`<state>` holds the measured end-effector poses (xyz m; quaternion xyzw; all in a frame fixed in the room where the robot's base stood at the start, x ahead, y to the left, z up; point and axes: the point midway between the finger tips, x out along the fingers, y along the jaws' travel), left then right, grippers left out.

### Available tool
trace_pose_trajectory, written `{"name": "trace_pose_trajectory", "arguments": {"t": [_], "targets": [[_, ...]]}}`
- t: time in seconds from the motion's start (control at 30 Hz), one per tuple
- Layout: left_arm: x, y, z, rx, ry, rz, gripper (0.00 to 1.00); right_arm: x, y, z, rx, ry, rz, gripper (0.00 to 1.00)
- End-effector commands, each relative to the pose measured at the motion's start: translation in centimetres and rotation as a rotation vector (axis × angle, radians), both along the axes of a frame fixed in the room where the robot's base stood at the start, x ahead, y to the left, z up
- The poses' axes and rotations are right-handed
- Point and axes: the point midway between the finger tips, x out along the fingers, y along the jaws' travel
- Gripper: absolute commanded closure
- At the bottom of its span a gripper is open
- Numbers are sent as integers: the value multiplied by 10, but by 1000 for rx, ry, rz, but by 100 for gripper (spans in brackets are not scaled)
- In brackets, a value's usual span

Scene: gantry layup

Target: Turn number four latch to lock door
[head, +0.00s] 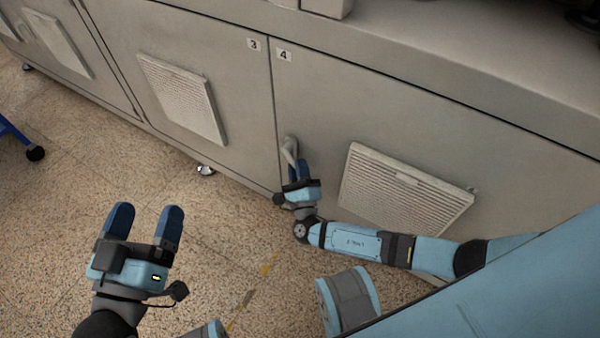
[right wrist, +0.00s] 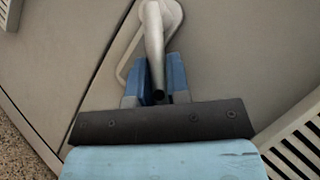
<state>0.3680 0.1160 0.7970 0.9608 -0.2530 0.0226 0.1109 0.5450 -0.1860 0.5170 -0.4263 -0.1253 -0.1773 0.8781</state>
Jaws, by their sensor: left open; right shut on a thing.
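The number four latch (head: 290,147) is a pale grey handle on the left edge of the door marked 4 (head: 330,110). In the right wrist view the latch (right wrist: 154,40) stands out from its rounded base plate, its end pointing toward my gripper. My right gripper (head: 297,172) is shut on the latch, with a blue finger on each side of it; it also shows in the right wrist view (right wrist: 157,82). My left gripper (head: 147,222) is open and empty above the floor at lower left. Door 4 looks flush with its neighbour.
Door 3 (head: 220,60) with a vent panel (head: 183,95) is left of door 4. A vent panel (head: 400,190) on door 4 sits close to my right arm. A cabinet foot (head: 205,169) touches the speckled floor (head: 190,290). A blue wheeled frame (head: 14,131) stands at far left.

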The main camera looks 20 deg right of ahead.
Motion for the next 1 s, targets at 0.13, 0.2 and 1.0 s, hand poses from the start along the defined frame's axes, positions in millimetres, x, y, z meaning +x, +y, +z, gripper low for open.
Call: {"name": "trace_pose_trajectory", "arguments": {"t": [0.13, 0.2, 1.0], "targets": [[1, -1, -11, 14, 28, -9, 17, 3, -1, -2, 21, -27, -4, 100], [1, -1, -13, 18, 35, -11, 17, 4, -1, -1, 25, -32, -4, 100], [1, -1, -13, 20, 41, -13, 17, 3, 0, -1, 27, -35, -2, 58]]}}
